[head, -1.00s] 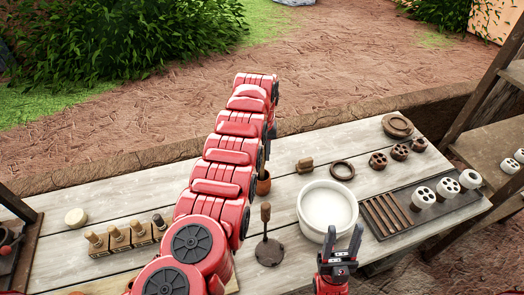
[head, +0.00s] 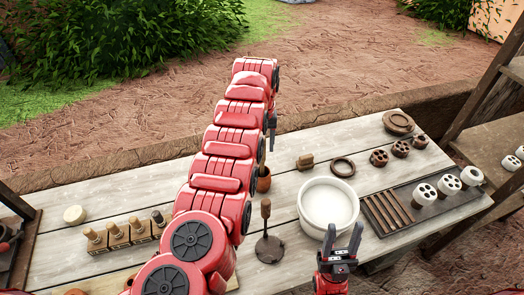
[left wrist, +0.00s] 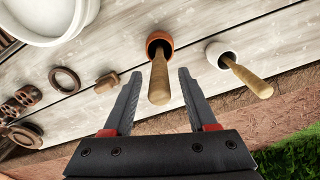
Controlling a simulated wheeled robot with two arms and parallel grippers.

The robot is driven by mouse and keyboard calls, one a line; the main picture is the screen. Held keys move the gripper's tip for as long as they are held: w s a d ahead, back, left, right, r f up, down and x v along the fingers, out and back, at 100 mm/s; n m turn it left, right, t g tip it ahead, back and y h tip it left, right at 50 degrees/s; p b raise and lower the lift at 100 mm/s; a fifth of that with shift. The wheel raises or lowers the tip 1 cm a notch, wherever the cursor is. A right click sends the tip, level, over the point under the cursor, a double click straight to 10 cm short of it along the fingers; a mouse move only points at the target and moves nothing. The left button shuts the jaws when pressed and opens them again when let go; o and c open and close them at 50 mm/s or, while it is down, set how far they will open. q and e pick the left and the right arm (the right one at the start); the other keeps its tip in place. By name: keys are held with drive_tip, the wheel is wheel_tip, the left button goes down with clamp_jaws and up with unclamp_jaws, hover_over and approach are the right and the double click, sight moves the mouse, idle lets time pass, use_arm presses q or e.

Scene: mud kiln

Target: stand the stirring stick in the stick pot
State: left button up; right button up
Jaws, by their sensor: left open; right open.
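In the left wrist view a wooden stick (left wrist: 159,80) with a rounded end stands in a small terracotta pot (left wrist: 157,38). A second wooden stick (left wrist: 250,80) leans out of a small white pot (left wrist: 216,50) to its right. I cannot tell which is the stirring stick. My left gripper (left wrist: 160,85) is open, with the terracotta pot's stick appearing between its fingers; contact is not visible. In the head view my left arm partly hides the terracotta pot (head: 264,181) and hides the white pot. My right gripper (head: 342,240) is open and empty in front of the white basin.
The white basin (head: 305,222) stands right of a wooden-handled tool with a dark round base (head: 269,250). A brown block (head: 305,162) and ring (head: 343,167) lie behind. A slatted tray (head: 435,221) is at right. Several wooden-topped stamps (head: 116,233) stand at left.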

use_arm(q)
wheel_tip(320, 180, up, 4)
drive_tip(key=shift+w+a+r+b, duration=0.1)
drive_tip(key=shift+b, duration=0.55)
wheel_tip(320, 180, up, 5)
drive_tip(key=p, duration=0.2)
drive_tip(key=shift+p, duration=0.35)
drive_tip(key=shift+r+p, duration=0.3)
